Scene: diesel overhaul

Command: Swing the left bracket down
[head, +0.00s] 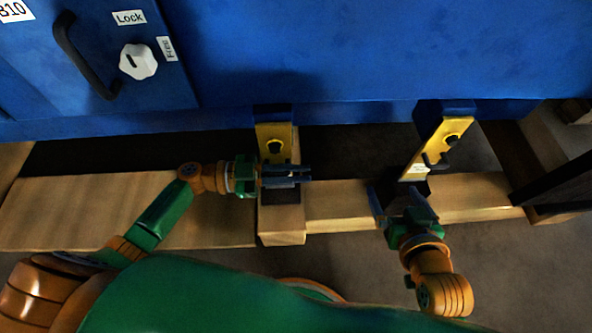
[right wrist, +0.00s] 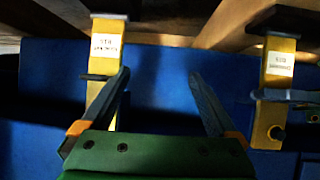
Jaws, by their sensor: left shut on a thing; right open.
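The left bracket (head: 271,131) is a yellow plate with a dark round knob, at the lower edge of the blue body. My left gripper (head: 305,173) is shut across its lower part; its fingers hide the part gripped. The right wrist view shows this bracket (right wrist: 277,72) at the right, with a label and a dark bar across it. The right bracket (head: 426,152) is yellow, slanted in the head view, with a dark handle. My right gripper (head: 403,195) is open and empty just below its lower end. In the right wrist view this bracket (right wrist: 104,62) lies by the left finger.
The blue body (head: 390,50) fills the back, with a black handle (head: 75,60) and a white knob (head: 138,61) marked Lock and Free at upper left. Wooden beams (head: 345,215) run below the brackets. A dark frame (head: 555,185) stands at the right.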

